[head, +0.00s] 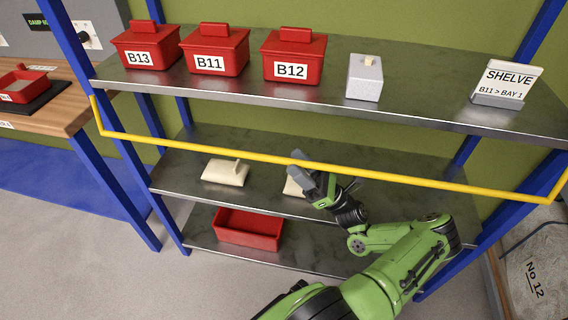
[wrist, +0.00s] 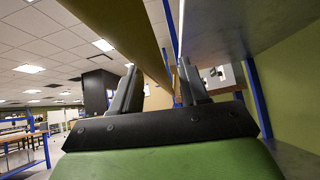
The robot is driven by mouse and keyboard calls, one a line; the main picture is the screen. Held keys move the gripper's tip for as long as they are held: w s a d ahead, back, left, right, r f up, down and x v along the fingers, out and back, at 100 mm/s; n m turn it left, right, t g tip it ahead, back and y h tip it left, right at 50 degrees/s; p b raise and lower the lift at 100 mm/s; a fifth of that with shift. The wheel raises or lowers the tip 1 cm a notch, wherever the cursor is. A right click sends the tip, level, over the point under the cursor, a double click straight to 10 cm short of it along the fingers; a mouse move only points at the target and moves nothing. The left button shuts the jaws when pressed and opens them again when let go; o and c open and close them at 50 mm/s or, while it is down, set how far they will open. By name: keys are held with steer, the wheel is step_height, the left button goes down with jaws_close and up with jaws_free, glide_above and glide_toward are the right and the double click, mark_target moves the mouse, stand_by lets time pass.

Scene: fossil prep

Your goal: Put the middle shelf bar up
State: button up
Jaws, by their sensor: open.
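The yellow shelf bar (head: 215,149) runs across the front of the rack, just below the top shelf's front edge at its left end. Its bent ends meet the blue posts. My gripper (head: 298,166) is open at the middle of the bar, its fingers overlapping the bar in the head view. In the wrist view the bar (wrist: 122,32) runs away from top left into the gap between the open fingers of my gripper (wrist: 158,88). I cannot tell whether either finger touches it.
The top shelf (head: 420,100) holds red lidded boxes (head: 217,50), a pale block (head: 365,78) and a sign (head: 507,84). Pale pieces (head: 226,172) lie on the middle shelf (head: 170,180). An open red tray (head: 248,229) is on the bottom shelf.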

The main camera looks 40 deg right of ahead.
steer(key=shift+s+d, duration=0.1)
jaws_close()
steer(key=shift+m+h, duration=0.3)
steer(key=shift+m, duration=0.3)
